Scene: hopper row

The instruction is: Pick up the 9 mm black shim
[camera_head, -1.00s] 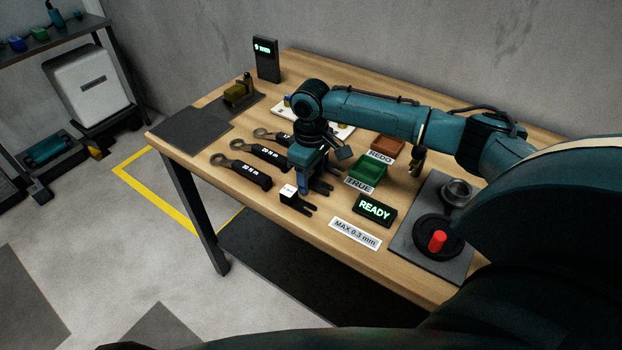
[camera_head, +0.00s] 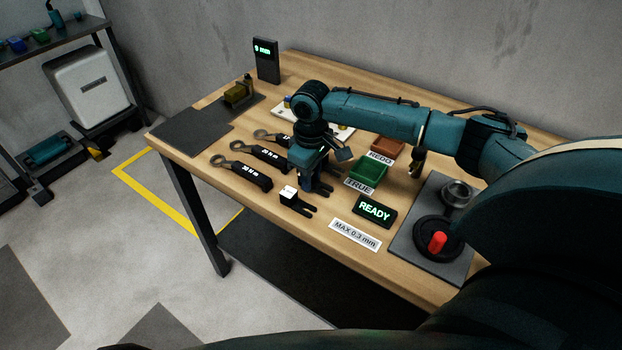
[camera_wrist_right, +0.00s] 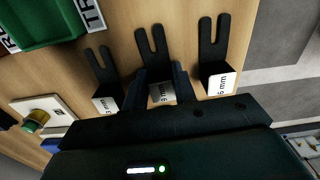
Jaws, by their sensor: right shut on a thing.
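Black two-pronged shims with white label ends lie in a row on the table. My right gripper (camera_head: 312,188) is down at the row, its fingers shut on the middle black shim (camera_wrist_right: 151,45). In the right wrist view the fingers (camera_wrist_right: 162,82) sit on both sides of its labelled block; the label shows "mm" but its number is hard to read. Another shim (camera_wrist_right: 211,44), whose label seems to read 6 mm, lies to the right, and a third shim (camera_wrist_right: 102,66) to the left. Whether the held shim touches the table is unclear. My left gripper is out of view.
A small display (camera_head: 267,60) at the back reads 9 mm. A green TRUE tray (camera_head: 369,171), a brown REDO tray (camera_head: 388,146) and a READY box (camera_head: 375,210) stand right of the gripper. Dark wrenches (camera_head: 262,155) lie left. A red knob (camera_head: 437,241) stands near the front right.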

